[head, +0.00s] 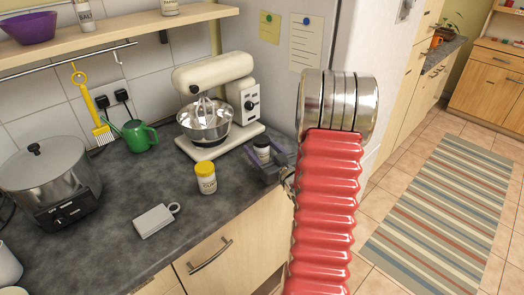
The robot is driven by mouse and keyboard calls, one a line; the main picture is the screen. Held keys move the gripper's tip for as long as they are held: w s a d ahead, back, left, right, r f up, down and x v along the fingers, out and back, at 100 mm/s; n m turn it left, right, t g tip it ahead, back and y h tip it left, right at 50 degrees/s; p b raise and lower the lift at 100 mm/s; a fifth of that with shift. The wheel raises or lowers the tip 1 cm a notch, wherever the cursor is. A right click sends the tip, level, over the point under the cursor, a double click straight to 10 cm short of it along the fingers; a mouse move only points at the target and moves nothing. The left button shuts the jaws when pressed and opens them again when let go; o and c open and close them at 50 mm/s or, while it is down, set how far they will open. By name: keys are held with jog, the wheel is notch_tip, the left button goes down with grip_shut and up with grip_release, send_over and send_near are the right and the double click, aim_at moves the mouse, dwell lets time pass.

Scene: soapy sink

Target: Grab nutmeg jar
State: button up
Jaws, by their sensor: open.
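A small jar with a dark lid and a pale label (262,149) stands upright on the worktop, to the right of the mixer. Its label is too small to read, so I cannot tell if it is the nutmeg jar. My gripper (264,167) is open right at this jar, its dark jaws low around or in front of it. I cannot tell if they touch it. The jar's lower part is hidden by the jaws. A second jar with a yellow lid (206,178) stands to the left, with a label that seems to start "CU".
A cream stand mixer with a steel bowl (206,120) stands close behind. A white card or block (153,221), a slow cooker (48,180) and a green watering can (138,136) are to the left. The worktop's front edge is near the yellow-lidded jar.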

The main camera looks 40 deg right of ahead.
jog(key=c, duration=1.2)
jog(key=shift+r, duration=0.15)
jog(key=shift+r, duration=4.85)
